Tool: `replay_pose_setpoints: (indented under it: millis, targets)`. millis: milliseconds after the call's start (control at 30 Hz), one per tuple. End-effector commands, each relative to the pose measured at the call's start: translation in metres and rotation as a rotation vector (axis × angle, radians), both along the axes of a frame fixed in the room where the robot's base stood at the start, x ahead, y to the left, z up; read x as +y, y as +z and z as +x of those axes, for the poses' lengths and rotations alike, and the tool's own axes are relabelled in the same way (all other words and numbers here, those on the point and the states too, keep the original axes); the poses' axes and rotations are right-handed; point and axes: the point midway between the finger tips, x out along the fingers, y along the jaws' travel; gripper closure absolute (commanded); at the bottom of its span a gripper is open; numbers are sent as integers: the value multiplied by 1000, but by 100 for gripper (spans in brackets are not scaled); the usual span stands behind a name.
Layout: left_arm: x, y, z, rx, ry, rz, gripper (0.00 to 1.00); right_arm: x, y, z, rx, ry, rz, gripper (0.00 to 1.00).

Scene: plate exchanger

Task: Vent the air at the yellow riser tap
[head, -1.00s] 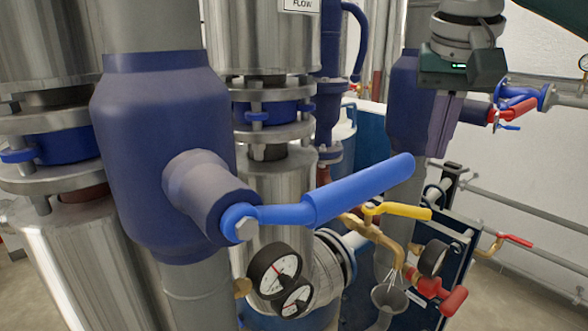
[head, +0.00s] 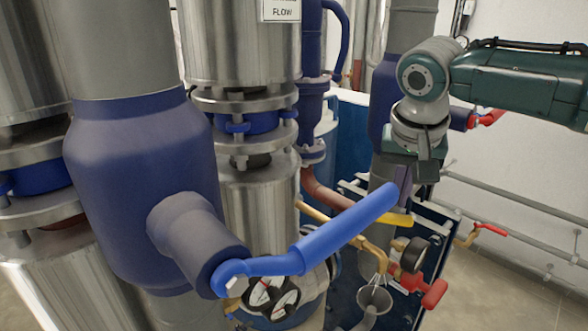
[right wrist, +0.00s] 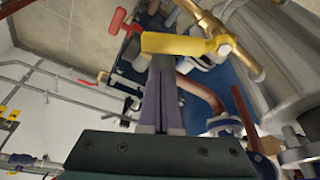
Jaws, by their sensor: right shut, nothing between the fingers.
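The yellow tap lever (head: 402,219) sits on a brass pipe behind the large blue lever, which hides part of it in the head view. In the right wrist view the yellow lever (right wrist: 178,43) lies across the picture, joined to the brass pipe at its right end. My right gripper (head: 403,203) points down with its fingers shut and empty. Its fingertips (right wrist: 162,62) are right by the yellow lever; I cannot tell whether they touch it. The brass spout (head: 377,258) bends down over a grey funnel (head: 375,298). My left gripper is not in view.
The large blue lever (head: 345,232) sticks out from a thick blue-jacketed pipe (head: 140,190) in front of the tap. Steel columns (head: 245,130) stand behind. Grey rails (head: 520,210) run along the right wall.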

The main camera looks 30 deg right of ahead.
Motion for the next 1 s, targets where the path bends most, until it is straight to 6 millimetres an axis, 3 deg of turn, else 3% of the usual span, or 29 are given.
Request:
replay_pose_setpoints:
  millis: [33, 200, 1000]
  targets:
    - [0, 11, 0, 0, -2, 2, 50, 3, 5, -4, 3, 2, -2, 100]
    - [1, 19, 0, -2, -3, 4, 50, 11, 2, -12, 1, 2, -1, 100]
    - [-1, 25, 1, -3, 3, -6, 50, 13, 0, -15, 2, -65, 0, 100]
